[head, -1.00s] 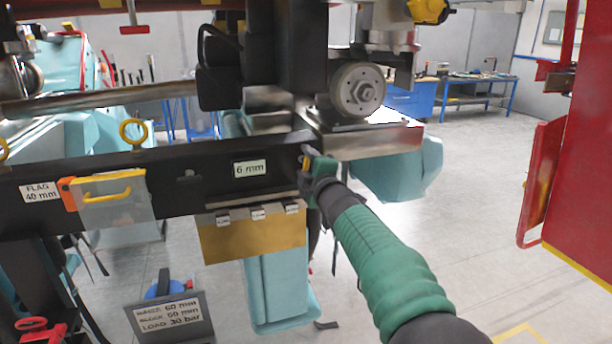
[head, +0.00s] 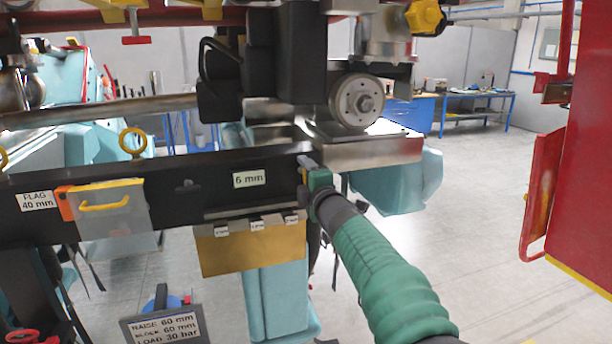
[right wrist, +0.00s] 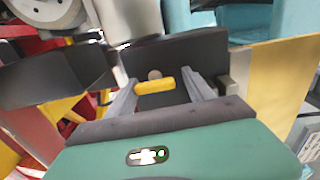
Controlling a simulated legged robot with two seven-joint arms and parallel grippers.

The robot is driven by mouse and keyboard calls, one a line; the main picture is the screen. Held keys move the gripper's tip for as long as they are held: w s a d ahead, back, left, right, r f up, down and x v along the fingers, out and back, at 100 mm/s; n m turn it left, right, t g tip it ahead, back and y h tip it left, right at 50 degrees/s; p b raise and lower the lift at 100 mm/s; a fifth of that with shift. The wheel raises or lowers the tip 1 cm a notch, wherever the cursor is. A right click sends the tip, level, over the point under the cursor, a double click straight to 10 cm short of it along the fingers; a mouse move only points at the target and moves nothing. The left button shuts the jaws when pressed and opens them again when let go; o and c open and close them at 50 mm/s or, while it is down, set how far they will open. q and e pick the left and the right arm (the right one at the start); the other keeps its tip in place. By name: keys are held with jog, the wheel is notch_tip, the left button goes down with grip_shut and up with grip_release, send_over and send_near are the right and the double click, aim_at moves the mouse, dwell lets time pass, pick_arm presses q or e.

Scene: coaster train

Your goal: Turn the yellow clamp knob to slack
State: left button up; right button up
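A small yellow bar-shaped knob (right wrist: 154,87) on a dark plate shows in the right wrist view, lying crosswise between the two grey fingers of my right gripper (right wrist: 160,84). The fingers stand apart. The left finger is close to the knob's left end; a gap shows at its right end. I cannot tell whether either finger touches it. In the head view my right gripper (head: 308,166) is at the right end of the black beam (head: 185,186), and it hides the knob there. My left gripper is in neither view.
The beam carries a "6 mm" label (head: 249,179), a brass plate (head: 250,248) and a clear flag with a yellow handle (head: 112,205). A metal wheel (head: 357,101) sits above the gripper. Another yellow knob (head: 425,17) is at the top right. A red cabinet (head: 585,150) stands right.

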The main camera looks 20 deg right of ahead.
jog(key=shift+o, duration=1.2)
jog(key=shift+a, duration=0.1)
jog(key=shift+o, duration=0.2)
jog(key=shift+a+r, duration=0.1)
jog(key=shift+s+b, duration=0.35)
jog(key=shift+s, duration=0.1)
jog(key=s+b, duration=0.7)
jog(key=s, duration=0.9)
jog(key=shift+d, duration=0.25)
